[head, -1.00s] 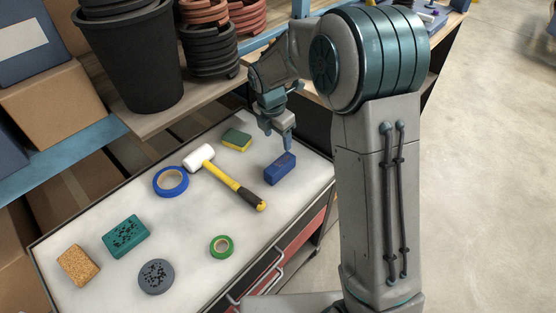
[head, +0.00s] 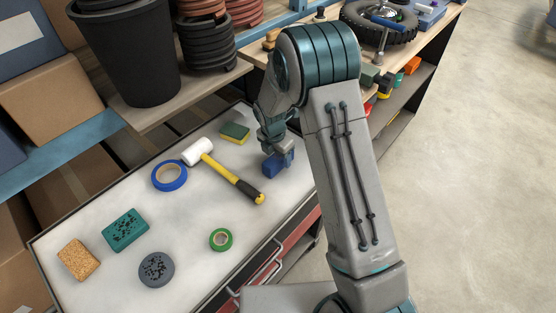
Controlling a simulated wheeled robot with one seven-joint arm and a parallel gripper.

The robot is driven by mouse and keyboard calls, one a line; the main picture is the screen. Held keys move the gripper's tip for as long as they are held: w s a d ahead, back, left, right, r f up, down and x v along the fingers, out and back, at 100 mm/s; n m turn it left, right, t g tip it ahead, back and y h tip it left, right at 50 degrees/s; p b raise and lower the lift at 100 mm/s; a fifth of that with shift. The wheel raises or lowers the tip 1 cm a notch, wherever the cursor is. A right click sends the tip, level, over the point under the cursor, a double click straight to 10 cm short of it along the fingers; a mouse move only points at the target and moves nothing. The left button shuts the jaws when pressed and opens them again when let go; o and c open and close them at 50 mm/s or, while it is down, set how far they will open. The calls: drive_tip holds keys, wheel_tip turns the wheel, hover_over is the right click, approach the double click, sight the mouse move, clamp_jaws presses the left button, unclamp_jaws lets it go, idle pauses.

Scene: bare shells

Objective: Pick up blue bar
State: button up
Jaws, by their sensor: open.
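The blue bar (head: 270,168) is a small block lying on the pale top of the workbench (head: 200,240), near its right edge. My gripper (head: 279,160) is at the bar's right part, reaching down from above. Its fingers overlap the bar in the picture and partly hide it. The gripper is open. I cannot tell whether a finger touches the bar.
A hammer (head: 229,176) with a white head and yellow handle lies just left of the bar. A green and yellow sponge (head: 235,132) lies behind. Blue tape (head: 169,176), green tape (head: 221,239) and several blocks lie further left and in front. A shelf with a black bucket (head: 128,60) stands behind.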

drive_tip(key=shift+w+d+f, duration=0.1)
drive_tip(key=shift+f, duration=0.5)
clamp_jaws()
drive_tip(key=shift+r, duration=0.15)
drive_tip(key=shift+r, duration=0.6)
wheel_tip(320, 180, up, 3)
drive_tip(key=shift+w+f, duration=0.1)
drive_tip(key=shift+f, duration=0.1)
drive_tip(key=s+d+r, duration=0.6)
drive_tip(key=s+r, duration=0.1)
drive_tip(key=s, duration=0.2)
drive_tip(key=shift+s+d+b, duration=0.3)
drive_tip(key=shift+s+b, duration=0.1)
drive_tip(key=shift+b, duration=0.05)
